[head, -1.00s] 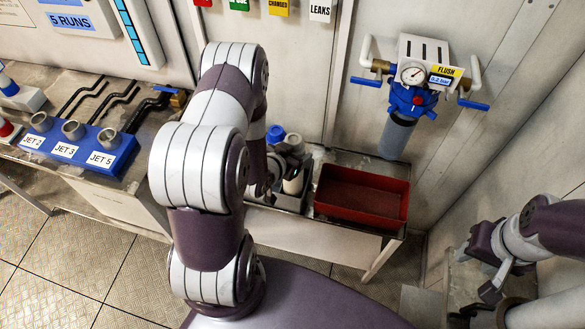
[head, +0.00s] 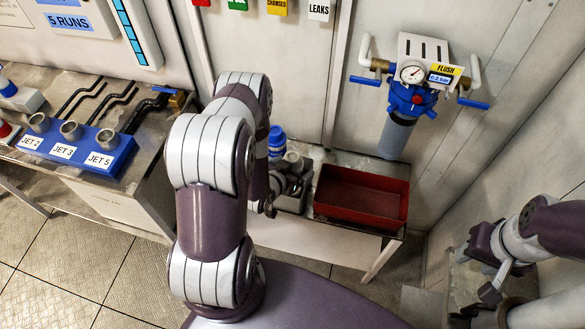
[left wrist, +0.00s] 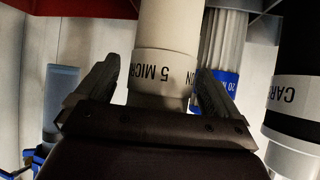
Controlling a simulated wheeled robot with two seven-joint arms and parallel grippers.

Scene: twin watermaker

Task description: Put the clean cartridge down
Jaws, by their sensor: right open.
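The white cartridge (left wrist: 165,35), with a band reading "5 MICRON" upside down, stands between the fingers of my left gripper (left wrist: 157,78) in the left wrist view. A gap shows between it and the left-hand finger; the right-hand finger lies close against its edge. In the head view, my left gripper (head: 268,205) is at the small rack (head: 291,203), partly hidden by my arm. The white cartridge top (head: 292,157) shows just behind the wrist. How it sits in the rack is hidden. My right gripper (head: 497,280) is open and empty at the far right.
A red tray (head: 360,222) stands right of the rack on the bench. A blue-topped cartridge (head: 277,137) and, in the wrist view, a black cylinder (left wrist: 291,70) stand close by. The filter housing with gauge (head: 408,100) hangs on the wall. Blue jet sockets (head: 90,160) are at left.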

